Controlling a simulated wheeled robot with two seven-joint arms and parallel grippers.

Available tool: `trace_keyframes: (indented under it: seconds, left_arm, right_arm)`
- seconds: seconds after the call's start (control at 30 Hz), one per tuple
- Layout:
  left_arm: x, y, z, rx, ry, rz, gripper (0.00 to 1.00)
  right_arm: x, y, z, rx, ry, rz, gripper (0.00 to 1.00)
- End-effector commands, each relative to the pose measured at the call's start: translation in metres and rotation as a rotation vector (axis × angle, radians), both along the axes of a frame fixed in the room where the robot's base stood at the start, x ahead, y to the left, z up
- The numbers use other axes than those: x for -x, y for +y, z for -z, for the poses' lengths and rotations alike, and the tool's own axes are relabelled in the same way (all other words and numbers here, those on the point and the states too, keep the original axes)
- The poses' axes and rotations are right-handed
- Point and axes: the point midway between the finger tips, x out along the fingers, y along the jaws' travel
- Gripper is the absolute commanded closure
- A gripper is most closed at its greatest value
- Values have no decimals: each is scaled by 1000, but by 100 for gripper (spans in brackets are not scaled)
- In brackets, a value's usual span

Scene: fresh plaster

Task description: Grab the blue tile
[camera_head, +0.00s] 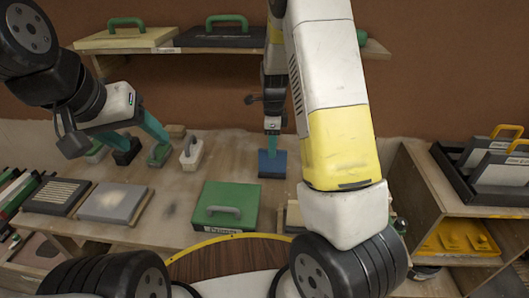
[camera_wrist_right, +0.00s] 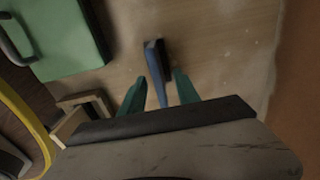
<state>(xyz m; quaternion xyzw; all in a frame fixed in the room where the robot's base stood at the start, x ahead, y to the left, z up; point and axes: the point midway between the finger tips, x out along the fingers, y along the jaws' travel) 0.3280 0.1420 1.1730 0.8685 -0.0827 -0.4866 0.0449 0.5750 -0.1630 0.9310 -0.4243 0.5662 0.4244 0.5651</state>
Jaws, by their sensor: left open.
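The blue tile (camera_head: 272,164) is on the wooden workbench, at the middle in the head view. In the right wrist view the blue tile (camera_wrist_right: 156,66) shows as a narrow, nearly edge-on shape with a dark side. My right gripper (camera_head: 272,126) points down just above it. In the right wrist view, the teal fingers of my right gripper (camera_wrist_right: 160,84) are apart, with the near end of the tile in line with the gap; contact cannot be told. My left gripper (camera_head: 148,143) is open at the left, over the back of the bench, away from the tile.
A green case (camera_head: 225,206) lies in front of the tile. Small handled tools, one with a pale handle (camera_head: 191,153), stand near my left gripper. A grey board (camera_head: 112,203) lies front left. A wall shelf (camera_head: 215,46) holds handled cases. A side rack (camera_head: 432,190) stands right.

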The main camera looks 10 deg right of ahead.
Motion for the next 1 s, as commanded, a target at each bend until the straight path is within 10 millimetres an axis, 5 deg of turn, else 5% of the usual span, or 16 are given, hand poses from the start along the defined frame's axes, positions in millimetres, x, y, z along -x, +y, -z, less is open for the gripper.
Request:
trace_keyframes:
  seconds: [0.33,0.63,0.83,1.0]
  left_arm:
    - [0,0,0,0,0,0,38]
    - [0,0,0,0,0,0,38]
    - [0,0,0,0,0,0,38]
    - [0,0,0,0,0,0,38]
  right_arm:
    - [4,0,47,0,1,-2,62]
    - [4,0,53,-1,-1,-3,62]
    - [4,0,53,-1,-1,-3,97]
    - [3,0,53,-1,-1,-3,100]
